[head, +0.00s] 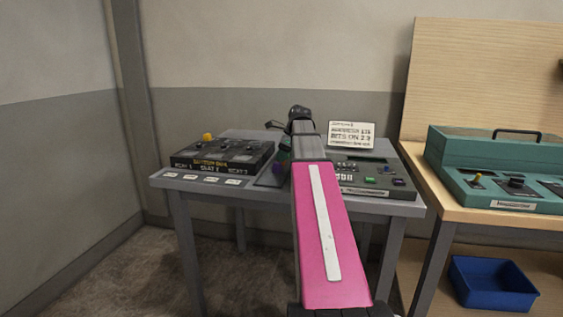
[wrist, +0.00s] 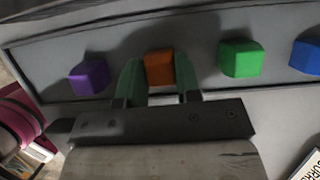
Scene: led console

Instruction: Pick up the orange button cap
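The orange button cap (wrist: 159,67) is a small block in the wrist view, in a row with other caps on a grey tray-like strip (wrist: 205,80). My gripper (wrist: 159,78) has one green fingertip on each side of it. No clear gap shows between fingers and cap, so the gripper looks shut on it. I cannot tell whether the cap is clear of the surface. In the head view my gripper (head: 284,150) is low over the grey table (head: 215,197), and my arm hides the orange cap.
A purple cap (wrist: 88,77) lies left of the orange one; a green cap (wrist: 239,59) and a blue cap (wrist: 306,57) lie right. A black console (head: 220,158) stands left on the table, a grey console (head: 375,176) right. A sign (head: 352,135) stands behind.

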